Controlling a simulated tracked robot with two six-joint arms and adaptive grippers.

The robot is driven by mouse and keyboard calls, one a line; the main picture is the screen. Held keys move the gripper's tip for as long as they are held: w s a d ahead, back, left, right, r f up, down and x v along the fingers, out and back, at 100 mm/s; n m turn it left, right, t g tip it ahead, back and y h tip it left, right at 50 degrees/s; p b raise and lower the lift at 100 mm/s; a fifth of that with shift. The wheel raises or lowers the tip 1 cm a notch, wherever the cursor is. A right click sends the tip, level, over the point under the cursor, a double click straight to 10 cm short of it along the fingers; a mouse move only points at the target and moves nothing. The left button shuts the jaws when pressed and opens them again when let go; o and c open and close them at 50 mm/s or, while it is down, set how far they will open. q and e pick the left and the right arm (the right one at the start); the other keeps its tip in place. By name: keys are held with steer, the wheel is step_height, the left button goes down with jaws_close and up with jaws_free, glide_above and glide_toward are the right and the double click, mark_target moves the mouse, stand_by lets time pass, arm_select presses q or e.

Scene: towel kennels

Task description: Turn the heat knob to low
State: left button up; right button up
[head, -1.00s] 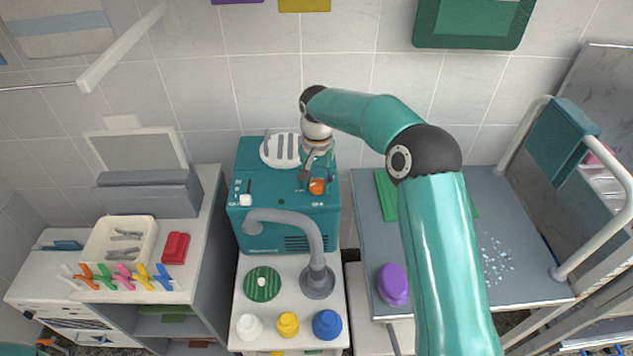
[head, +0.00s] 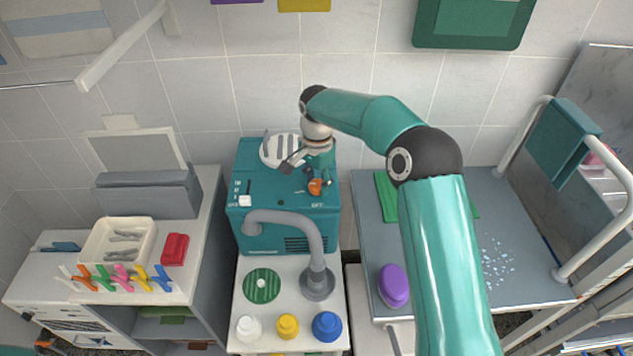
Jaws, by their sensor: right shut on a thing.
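The heat knob is the orange knob (head: 315,187) on the top right of the teal dryer box (head: 262,222), close to its front edge. My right gripper (head: 313,178) reaches down from above and is shut on the orange knob. Its fingers hide part of the knob, and the small markings around it are too small to read. My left gripper (head: 45,343) shows only in part at the bottom left corner, away from the dryer, and its jaws are not clear.
A grey hose (head: 312,236) arches in front of the dryer. White, yellow (head: 287,326) and blue jars stand in front.

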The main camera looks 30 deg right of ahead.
mark_target(317, 183)
steer(key=shift+w+r, duration=0.15)
steer(key=o, duration=1.1)
steer(key=shift+o, duration=0.2)
step_height(317, 183, up, 12)
